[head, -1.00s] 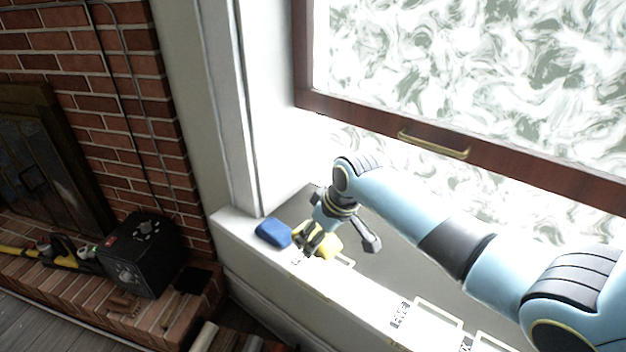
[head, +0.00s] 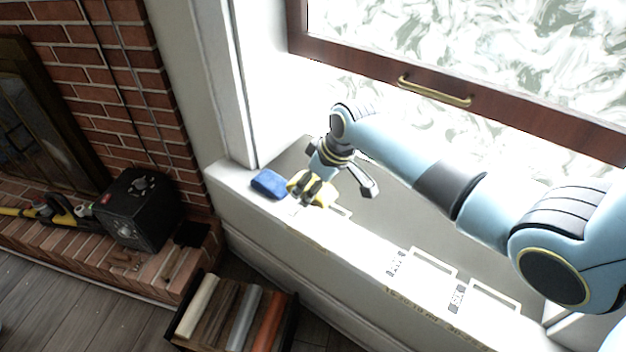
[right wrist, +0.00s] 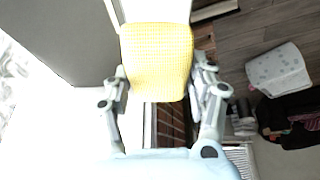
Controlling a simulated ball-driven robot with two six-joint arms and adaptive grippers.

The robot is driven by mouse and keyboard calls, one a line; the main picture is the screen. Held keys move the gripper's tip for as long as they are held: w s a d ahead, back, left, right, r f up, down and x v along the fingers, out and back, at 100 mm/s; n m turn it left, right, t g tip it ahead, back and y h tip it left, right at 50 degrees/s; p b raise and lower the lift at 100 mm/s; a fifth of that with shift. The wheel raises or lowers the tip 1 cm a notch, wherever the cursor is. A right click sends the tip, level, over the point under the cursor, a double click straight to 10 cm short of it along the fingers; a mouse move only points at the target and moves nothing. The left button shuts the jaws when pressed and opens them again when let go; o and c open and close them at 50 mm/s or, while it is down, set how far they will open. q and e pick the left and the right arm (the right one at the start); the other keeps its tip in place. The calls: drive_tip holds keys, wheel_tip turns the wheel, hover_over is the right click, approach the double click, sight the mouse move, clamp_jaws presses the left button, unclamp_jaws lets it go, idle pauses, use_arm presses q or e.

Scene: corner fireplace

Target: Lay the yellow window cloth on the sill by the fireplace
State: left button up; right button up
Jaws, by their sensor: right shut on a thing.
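The yellow window cloth (right wrist: 157,62) is between the fingers of my right gripper (right wrist: 160,88) in the right wrist view, and the gripper is shut on it. In the head view my right gripper (head: 316,192) holds the yellow cloth (head: 305,187) over the far left part of the white sill (head: 345,240). I cannot tell whether the cloth touches the sill. A blue folded cloth (head: 269,184) lies on the sill just left of it. My left gripper is not in view.
White outlined rectangles with printed labels (head: 434,266) mark the sill to the right. A raised window sash with a brass handle (head: 435,91) hangs above my right arm. A black box (head: 139,210) stands on the brick hearth. A crate of rolls (head: 232,318) stands below the sill.

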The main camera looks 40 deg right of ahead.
sight(329, 192)
wheel_tip(329, 192, down, 6)
drive_tip(key=b, duration=0.3)
drive_tip(key=shift+f+b, duration=0.8)
drive_tip(key=shift+f, duration=0.1)
drive_tip(key=shift+f+b, duration=0.4)
drive_tip(key=shift+f, duration=0.2)
drive_tip(key=o, duration=1.2)
drive_tip(key=shift+r, duration=0.15)
drive_tip(key=v, duration=1.1)
drive_tip(key=shift+s+r, duration=0.15)
drive_tip(key=shift+r, duration=0.2)
